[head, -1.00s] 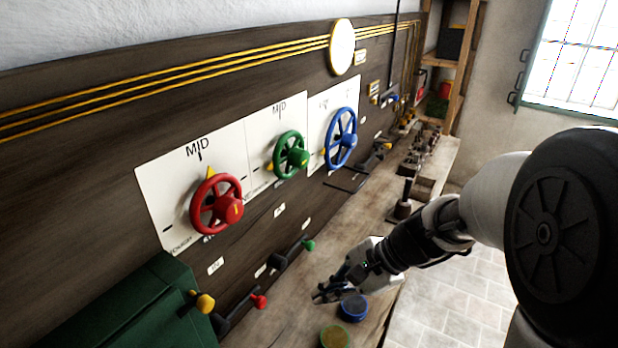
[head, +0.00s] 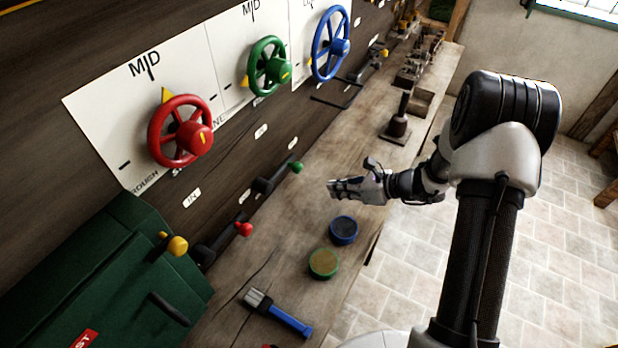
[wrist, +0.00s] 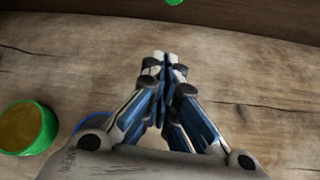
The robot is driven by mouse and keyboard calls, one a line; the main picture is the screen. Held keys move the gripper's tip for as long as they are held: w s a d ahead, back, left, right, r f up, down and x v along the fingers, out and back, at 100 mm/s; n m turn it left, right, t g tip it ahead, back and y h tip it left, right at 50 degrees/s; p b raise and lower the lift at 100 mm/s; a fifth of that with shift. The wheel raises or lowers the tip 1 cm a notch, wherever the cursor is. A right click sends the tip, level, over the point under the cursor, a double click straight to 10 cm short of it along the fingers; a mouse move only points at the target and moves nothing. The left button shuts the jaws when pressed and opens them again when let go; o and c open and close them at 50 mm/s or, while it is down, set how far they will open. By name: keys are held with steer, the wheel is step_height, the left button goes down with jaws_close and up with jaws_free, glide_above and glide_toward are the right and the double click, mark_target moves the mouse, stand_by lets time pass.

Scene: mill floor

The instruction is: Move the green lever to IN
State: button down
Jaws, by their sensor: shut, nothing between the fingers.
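The green lever (head: 277,179) has a dark arm and a green knob, and sticks out from the wooden wall panel above the bench. An IN label (head: 245,196) is on the panel to the lower left of its pivot, and another small label (head: 261,131) is to its upper left. My gripper (head: 331,189) is shut and empty, over the bench to the right of the green knob and apart from it. In the wrist view the closed fingertips (wrist: 165,56) point toward the panel, and part of the green knob (wrist: 174,2) shows at the top edge.
A red-knobbed lever (head: 225,238) and a green box (head: 100,270) with a yellow knob stand left. Red, green and blue handwheels are above. A blue tin (head: 344,230), a green tin (head: 323,263) and a brush (head: 278,313) lie on the bench. A dark stand (head: 398,125) is behind my gripper.

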mark_target(309, 198)
steer(key=shift+a, duration=0.1)
steer(key=b+x, duration=0.3)
steer(key=x, duration=0.7)
steer(key=shift+w+a, duration=0.1)
steer(key=r, duration=0.2)
steer(key=shift+w+r, duration=0.3)
steer(key=shift+r, duration=0.05)
steer(key=shift+w+r, duration=0.1)
steer(key=shift+r, duration=0.45)
